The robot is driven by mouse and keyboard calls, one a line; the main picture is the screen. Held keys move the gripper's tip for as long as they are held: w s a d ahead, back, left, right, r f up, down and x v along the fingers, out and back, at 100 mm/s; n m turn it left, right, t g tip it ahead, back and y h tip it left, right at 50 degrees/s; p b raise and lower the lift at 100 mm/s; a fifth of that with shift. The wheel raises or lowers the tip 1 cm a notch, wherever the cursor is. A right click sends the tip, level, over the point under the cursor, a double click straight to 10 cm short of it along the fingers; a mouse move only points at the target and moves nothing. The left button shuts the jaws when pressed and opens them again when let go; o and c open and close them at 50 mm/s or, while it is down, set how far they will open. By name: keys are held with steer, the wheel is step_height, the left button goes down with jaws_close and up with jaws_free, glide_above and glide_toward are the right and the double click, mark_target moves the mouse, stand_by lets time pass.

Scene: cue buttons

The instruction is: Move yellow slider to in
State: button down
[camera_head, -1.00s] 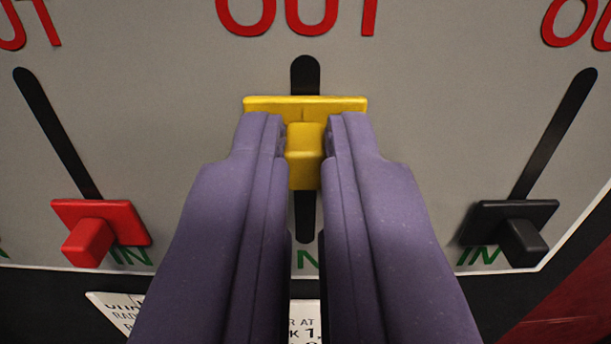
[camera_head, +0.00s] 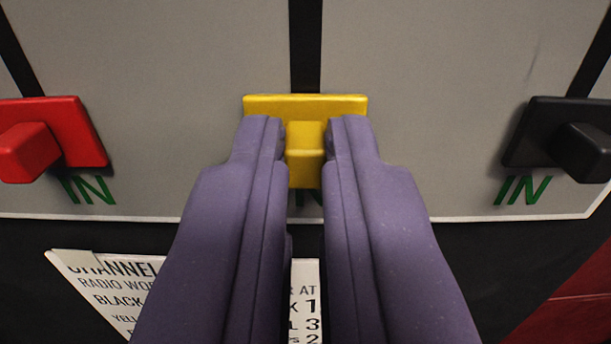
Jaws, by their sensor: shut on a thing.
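The yellow slider (camera_head: 305,104) is in the middle of the grey panel, at the lower end of its black vertical slot (camera_head: 305,45). It is level with the red and black sliders beside it. My gripper (camera_head: 305,148) is shut on the slider's knob, one purple finger on each side. The green IN label under the yellow slider is mostly hidden behind the slider and my fingers. The OUT label is out of view.
A red slider (camera_head: 75,135) is at the left and a black slider (camera_head: 540,130) at the right, both by green IN labels. Below the panel's white edge is a black strip with a white printed card (camera_head: 105,285). A red surface (camera_head: 570,305) shows at the lower right.

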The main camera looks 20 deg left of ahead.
steer(key=c, duration=1.2)
jaws_free()
steer(key=shift+f, duration=0.1)
steer(key=shift+o, duration=0.2)
steer(key=shift+s, duration=0.1)
steer(key=b+v, duration=0.1)
steer(key=v, duration=0.6)
steer(key=shift+s, duration=0.3)
steer(key=shift+d, duration=0.1)
